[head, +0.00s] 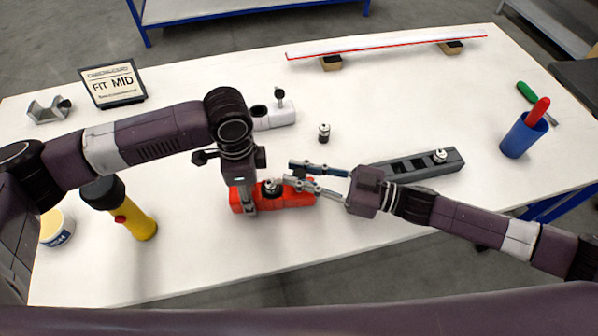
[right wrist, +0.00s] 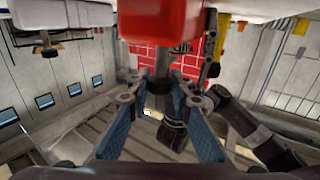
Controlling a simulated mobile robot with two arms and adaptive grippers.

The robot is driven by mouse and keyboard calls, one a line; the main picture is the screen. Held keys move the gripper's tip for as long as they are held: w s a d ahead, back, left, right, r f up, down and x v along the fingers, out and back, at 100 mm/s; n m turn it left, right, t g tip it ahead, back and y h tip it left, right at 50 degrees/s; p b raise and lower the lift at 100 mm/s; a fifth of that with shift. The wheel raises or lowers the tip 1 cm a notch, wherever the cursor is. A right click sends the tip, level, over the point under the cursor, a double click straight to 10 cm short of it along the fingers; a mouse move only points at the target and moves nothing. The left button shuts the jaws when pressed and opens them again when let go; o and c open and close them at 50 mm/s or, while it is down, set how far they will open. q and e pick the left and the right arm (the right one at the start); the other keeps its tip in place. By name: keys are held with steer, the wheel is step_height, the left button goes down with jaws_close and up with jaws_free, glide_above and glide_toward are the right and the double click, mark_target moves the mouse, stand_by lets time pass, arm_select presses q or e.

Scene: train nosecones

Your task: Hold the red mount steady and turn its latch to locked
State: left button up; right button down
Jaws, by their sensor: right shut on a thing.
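The red mount (head: 275,200) lies on the white table in front of me, with a small silver part (head: 269,187) on its top. My right gripper (head: 290,174) reaches in from the right at the mount's right end. In the right wrist view its fingertips (right wrist: 162,85) are shut on a grey upright post, seemingly the latch (right wrist: 162,62), beside the red body (right wrist: 160,22). The latch's angle is hidden by the fingers. My left gripper (head: 245,207) points down at the mount's left end. Its far finger is hidden, so its grip is unclear.
A white mount (head: 270,118) stands behind, with a small metal part (head: 324,132) nearby. A dark grey tray (head: 415,170) lies right. The table's front edge is close to the mount.

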arm_select(q)
steer(key=shift+s, duration=0.1)
arm_select(e)
steer(key=shift+g, duration=0.3)
steer(key=c, duration=1.7)
jaws_free()
steer(key=shift+c, duration=0.2)
steer(key=shift+d, duration=0.1)
steer(key=v, duration=1.2)
steer(key=shift+f, duration=0.1)
arm_select(q)
steer(key=o, duration=1.4)
steer(key=shift+c, duration=0.2)
steer(key=shift+r, duration=0.1)
